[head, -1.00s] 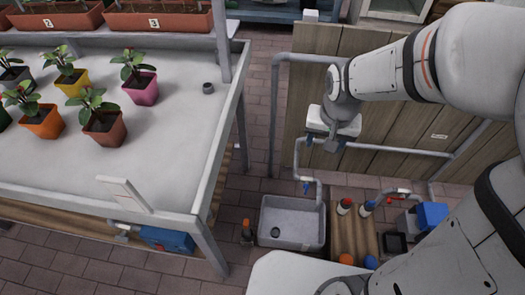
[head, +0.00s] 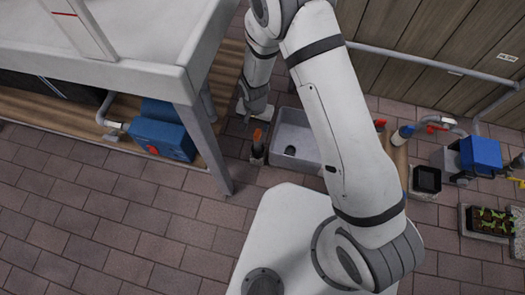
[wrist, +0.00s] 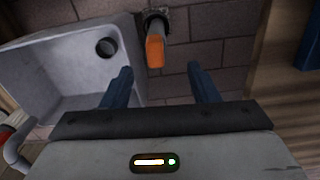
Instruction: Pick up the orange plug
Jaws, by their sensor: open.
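The orange plug (head: 257,137) stands upright on the brick floor in a dark base, just left of the grey sink basin. In the wrist view the orange plug (wrist: 155,52) points toward me, ahead of my fingertips and between their lines. My gripper (wrist: 160,70) is open, with its two dark blue fingers apart and nothing between them. I cannot tell the exact gap between fingers and plug.
The grey sink basin (head: 289,150) stands right beside the plug and shows at upper left in the wrist view (wrist: 62,62). A table leg (head: 207,150) and a blue box (head: 163,133) are to the left. Open brick floor (head: 120,220) lies in front.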

